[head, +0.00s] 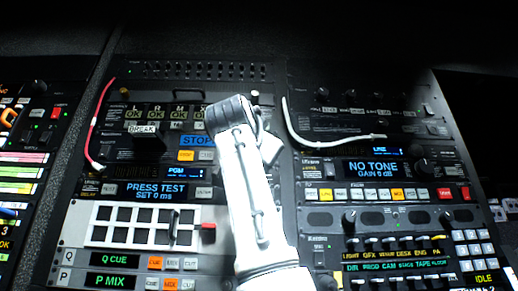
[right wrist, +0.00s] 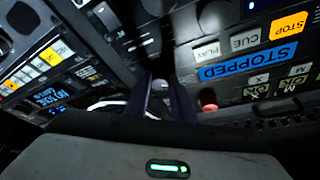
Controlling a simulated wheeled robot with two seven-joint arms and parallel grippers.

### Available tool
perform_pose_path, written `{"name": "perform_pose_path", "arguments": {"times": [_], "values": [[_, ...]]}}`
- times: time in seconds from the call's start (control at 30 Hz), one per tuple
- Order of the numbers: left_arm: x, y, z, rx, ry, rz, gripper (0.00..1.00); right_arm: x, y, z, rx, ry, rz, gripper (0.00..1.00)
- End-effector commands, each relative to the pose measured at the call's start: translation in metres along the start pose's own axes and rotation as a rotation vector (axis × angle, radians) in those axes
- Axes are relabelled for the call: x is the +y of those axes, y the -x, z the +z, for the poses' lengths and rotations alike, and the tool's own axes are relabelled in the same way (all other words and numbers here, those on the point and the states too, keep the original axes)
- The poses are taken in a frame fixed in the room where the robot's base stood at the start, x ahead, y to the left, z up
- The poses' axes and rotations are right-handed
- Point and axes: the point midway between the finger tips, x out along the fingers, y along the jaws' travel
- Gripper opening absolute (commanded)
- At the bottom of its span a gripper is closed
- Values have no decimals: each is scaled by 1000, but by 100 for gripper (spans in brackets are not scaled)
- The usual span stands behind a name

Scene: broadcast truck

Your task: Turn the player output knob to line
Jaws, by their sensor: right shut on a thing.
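My right gripper (right wrist: 162,92) points at the dark panel in the right wrist view. Its two dark fingers are close together at the player's panel, beside the PLAY button (right wrist: 207,52), shut on what appears to be the player output knob. The fingers hide the knob and its pointer, so I cannot tell its setting. In the head view my right arm (head: 243,180) covers this spot and the fingertips do not show. The player's blue display (head: 197,141) is partly covered by the arm; in the right wrist view it reads STOPPED (right wrist: 247,63). My left gripper is not in view.
A red cable (head: 92,125) hangs on the left rack and a white cable (head: 330,137) loops on the right rack. A NO TONE display (head: 373,168) sits right of my arm.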

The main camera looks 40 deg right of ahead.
Motion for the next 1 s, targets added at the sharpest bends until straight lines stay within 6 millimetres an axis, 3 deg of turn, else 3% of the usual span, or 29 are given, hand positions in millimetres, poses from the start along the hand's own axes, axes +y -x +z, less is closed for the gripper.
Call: {"name": "perform_pose_path", "arguments": {"times": [0.57,0.6,0.7,1.0], "values": [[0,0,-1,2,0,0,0,-1,0,-1,1,-43,16,0],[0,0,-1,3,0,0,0,-1,0,-1,1,-43,16,24],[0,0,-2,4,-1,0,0,-1,0,-1,1,-42,16,41],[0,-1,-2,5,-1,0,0,0,1,0,0,-41,16,41]]}}
